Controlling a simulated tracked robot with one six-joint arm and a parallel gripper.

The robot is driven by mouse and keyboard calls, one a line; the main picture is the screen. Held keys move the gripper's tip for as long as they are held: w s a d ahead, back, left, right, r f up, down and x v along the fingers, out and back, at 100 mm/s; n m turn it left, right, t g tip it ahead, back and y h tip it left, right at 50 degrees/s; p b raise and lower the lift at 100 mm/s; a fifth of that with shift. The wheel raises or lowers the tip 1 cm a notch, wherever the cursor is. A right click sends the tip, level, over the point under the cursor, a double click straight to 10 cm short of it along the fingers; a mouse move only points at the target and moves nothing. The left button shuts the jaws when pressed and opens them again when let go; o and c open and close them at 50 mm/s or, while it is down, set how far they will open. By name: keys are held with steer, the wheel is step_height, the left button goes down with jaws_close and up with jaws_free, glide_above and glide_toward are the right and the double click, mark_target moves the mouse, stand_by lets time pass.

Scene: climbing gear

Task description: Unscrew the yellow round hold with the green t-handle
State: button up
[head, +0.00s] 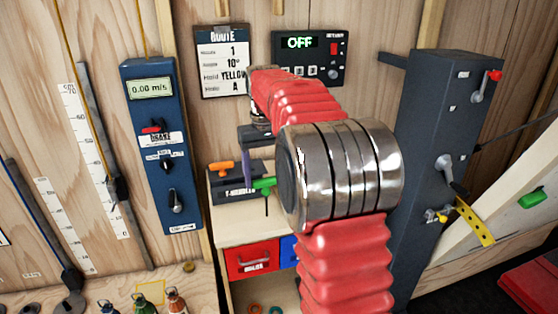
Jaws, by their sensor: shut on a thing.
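The green t-handle (264,184) is at the shelf behind my arm, its thin dark shaft pointing down beside the rack marked T-HANDLES (237,195). My gripper (254,172) reaches down from the end of my red arm, over the rack's right side. It is shut on the green t-handle; my arm hides part of the grip. An orange t-handle (222,167) sits at the rack's left. I cannot make out a yellow round hold for certain. A small yellow thing (439,215) shows by the dark blue column, too small to identify.
The dark blue column (433,135) has levers and a perforated yellow strip (475,222). A pale slanted panel at right bears a green hold (532,197). A red drawer (252,258) is under the shelf. Bottles (143,304) stand at the lower left. A control box reads OFF (311,57).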

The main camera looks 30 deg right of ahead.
steer(key=a+f+n, duration=0.2)
steer(key=a+f, duration=1.5)
steer(key=f, duration=0.3)
steer(key=shift+s+a, duration=0.4)
steer(key=shift+a, duration=0.1)
